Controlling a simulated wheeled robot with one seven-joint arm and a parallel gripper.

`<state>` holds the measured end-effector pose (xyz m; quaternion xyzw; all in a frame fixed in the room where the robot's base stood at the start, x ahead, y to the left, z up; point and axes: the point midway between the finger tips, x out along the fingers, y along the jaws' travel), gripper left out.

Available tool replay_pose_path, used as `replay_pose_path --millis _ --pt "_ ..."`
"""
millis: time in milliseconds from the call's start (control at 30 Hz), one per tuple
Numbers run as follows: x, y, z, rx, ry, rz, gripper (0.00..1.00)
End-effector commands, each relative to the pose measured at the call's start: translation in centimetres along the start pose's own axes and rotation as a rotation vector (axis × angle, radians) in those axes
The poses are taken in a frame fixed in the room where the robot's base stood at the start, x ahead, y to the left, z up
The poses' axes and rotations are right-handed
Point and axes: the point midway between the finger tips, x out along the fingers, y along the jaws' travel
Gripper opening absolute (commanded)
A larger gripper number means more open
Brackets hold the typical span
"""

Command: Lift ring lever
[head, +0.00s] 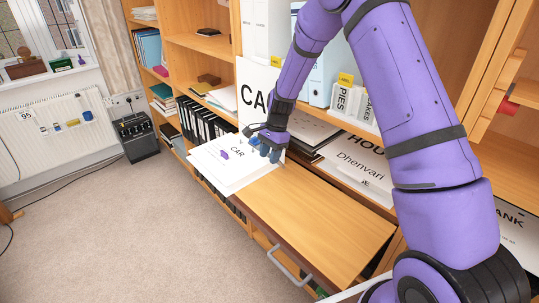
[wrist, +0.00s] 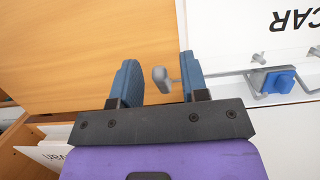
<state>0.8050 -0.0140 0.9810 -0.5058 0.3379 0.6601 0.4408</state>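The ring lever (wrist: 162,79) is a thin metal arm with a grey rounded tip, seen in the wrist view. It joins a metal ring mechanism (wrist: 235,90) that carries a blue piece (wrist: 279,81) at right. My gripper (wrist: 158,76) is open, and the lever's tip lies between its two blue fingers, closer to the right one. I see no clear contact. In the head view my gripper (head: 266,152) is low over the right edge of white sheets marked CAR (head: 238,171), hiding most of the mechanism.
A bare wooden surface (head: 315,220) with a grey handle (head: 289,266) extends right of the sheets. Shelves with black binders (head: 205,125) stand at left. The carpet (head: 120,235) is mostly clear.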

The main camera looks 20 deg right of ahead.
Motion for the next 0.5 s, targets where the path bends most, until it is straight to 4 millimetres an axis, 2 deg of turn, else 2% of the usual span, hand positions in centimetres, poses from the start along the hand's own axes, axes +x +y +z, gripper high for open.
replay_pose_path --millis 300,500 --pt "-0.3 0.0 0.0 0.0 0.0 -0.001 0.4" --pt "-2.9 -0.1 0.0 -0.001 0.002 -0.004 0.4"
